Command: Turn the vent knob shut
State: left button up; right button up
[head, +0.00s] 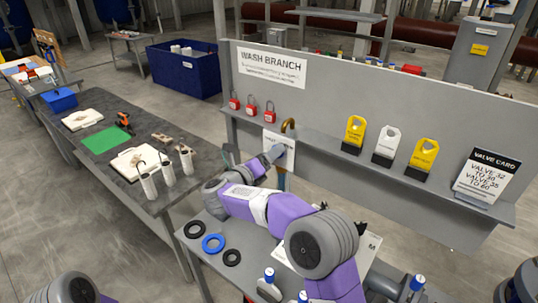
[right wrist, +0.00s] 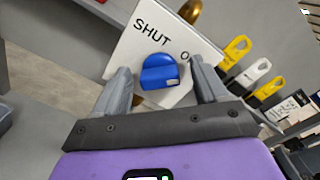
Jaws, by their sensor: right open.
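The blue vent knob (right wrist: 157,70) sits on a white plate (right wrist: 130,55) in the right wrist view. The plate reads "SHUT" and, farther right, a word starting with "O" that is partly hidden by a finger. A small pale mark shows near the knob's lower right edge. My right gripper (right wrist: 160,68) is open, one finger on each side of the knob, with gaps visible. In the head view the white plate (head: 288,143) stands behind my right gripper (head: 274,153), and the knob cannot be made out. My left gripper is not in view.
A curved brass pipe (head: 289,125) rises by the plate. Red padlocks (head: 252,106) hang to its left. Yellow and white tags (head: 387,144) and a valve card (head: 485,178) stand on the shelf to the right. Rings (head: 213,243) lie on the bench below my right arm.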

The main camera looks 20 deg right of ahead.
jog(key=shift+c, duration=0.3)
jog(key=c, duration=1)
jog(key=shift+f+n, duration=0.1)
jog(key=shift+n, duration=0.2)
jog(key=shift+f+n+p, duration=0.2)
jog(key=shift+n+p, duration=1.25)
jog(key=shift+n, duration=2.85)
jog(key=shift+f+n+p, duration=0.2)
jog(key=shift+n+p, duration=1.25)
jog(key=shift+n, duration=2.85)
